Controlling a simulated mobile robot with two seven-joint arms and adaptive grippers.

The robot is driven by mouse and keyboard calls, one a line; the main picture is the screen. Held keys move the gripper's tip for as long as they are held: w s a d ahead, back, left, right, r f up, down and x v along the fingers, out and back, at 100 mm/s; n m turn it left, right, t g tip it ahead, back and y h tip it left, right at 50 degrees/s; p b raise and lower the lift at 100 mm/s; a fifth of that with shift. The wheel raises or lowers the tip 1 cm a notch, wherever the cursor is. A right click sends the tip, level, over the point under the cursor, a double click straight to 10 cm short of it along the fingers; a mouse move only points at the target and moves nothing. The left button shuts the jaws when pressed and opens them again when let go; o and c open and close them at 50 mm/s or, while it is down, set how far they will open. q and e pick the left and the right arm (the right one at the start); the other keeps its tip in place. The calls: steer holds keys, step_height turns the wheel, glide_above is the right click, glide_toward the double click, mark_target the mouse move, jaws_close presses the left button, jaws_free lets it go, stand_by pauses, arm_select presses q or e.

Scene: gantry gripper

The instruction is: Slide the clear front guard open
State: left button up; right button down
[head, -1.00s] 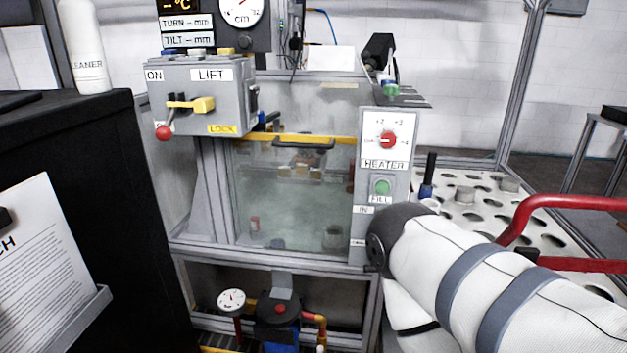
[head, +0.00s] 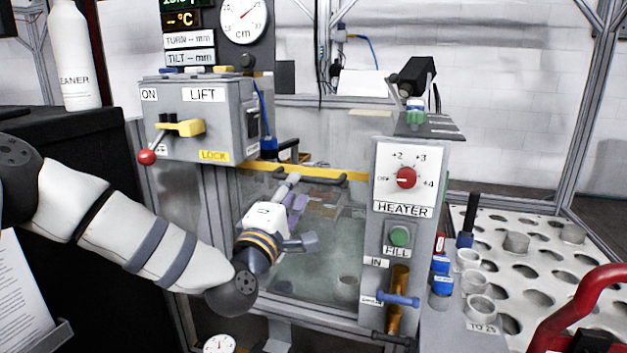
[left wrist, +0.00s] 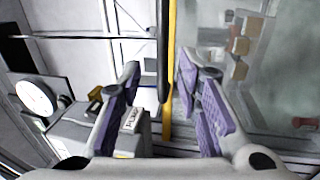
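The clear front guard (head: 318,235) is a see-through pane below the LIFT box, with a yellow bar (head: 258,168) along its top and a black handle (head: 335,177) on that bar. My left gripper (head: 292,194) is in front of the pane's upper part, at the left end of the handle. In the left wrist view my left gripper (left wrist: 160,72) is open, its purple pads apart. The yellow bar (left wrist: 171,60) and black handle (left wrist: 163,45) run between the fingers, with no clear grip on either. My right gripper is out of view.
The LIFT box (head: 200,120) with a red-knobbed lever is at the upper left. The HEATER panel (head: 404,180) stands right of the pane, with a green FILL button and small valves. A perforated white table (head: 530,270) is at right, near a red tube (head: 575,320).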

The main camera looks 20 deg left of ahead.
mark_target(303, 181)
arm_select(q)
steer(key=w, duration=0.5)
steer(key=shift+w+d+r, duration=0.2)
steer(key=shift+w+r, duration=0.15)
steer(key=shift+r, duration=0.05)
jaws_close()
